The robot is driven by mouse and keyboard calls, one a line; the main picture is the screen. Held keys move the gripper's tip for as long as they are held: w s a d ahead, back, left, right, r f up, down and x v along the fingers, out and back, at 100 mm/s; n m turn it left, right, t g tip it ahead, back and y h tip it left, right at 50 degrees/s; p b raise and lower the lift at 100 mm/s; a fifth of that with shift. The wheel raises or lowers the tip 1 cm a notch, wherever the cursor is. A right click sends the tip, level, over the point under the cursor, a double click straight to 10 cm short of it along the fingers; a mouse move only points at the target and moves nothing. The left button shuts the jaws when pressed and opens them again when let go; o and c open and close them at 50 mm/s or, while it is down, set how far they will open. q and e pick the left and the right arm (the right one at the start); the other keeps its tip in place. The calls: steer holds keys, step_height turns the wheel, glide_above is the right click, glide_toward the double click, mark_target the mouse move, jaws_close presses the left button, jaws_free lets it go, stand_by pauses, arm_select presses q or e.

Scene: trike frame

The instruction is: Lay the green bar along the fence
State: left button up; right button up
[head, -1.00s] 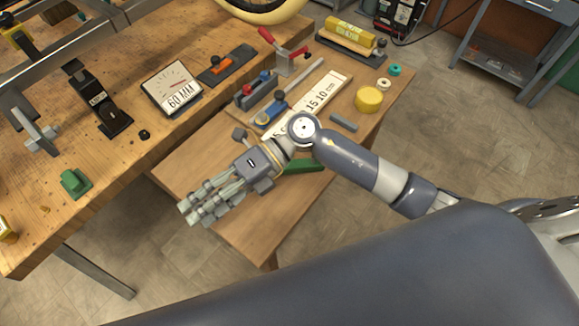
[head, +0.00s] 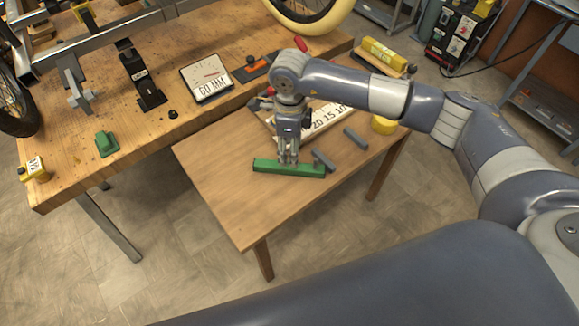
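The green bar (head: 264,166) lies on the smaller, lower wooden table, roughly left to right in the head view. My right gripper (head: 288,160) points straight down at the middle of the bar, with its fingertips at or just over the bar's upper edge. I cannot tell whether the fingers are closed on it. A white scale strip marked 20 15 10 (head: 327,119) lies on a board behind the bar, partly covered by my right arm. No fence can be made out for certain. My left gripper is not in view.
Two short grey bars (head: 355,138) (head: 323,160) lie right of the gripper, one close to the green bar's right end. A yellow round piece (head: 383,124) is partly behind my arm. The workbench (head: 150,150) is at left. The lower table's front is clear.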

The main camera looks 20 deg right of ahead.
mark_target(288, 165)
steer(key=shift+f, duration=0.95)
steer(key=shift+a+f+p, duration=0.1)
steer(key=shift+f+p, duration=0.35)
steer(key=shift+f, duration=0.15)
step_height(288, 165, down, 4)
steer(key=shift+w+a+f+p, duration=0.15)
steer(key=shift+p, duration=0.3)
steer(key=shift+c, duration=0.3)
jaws_close()
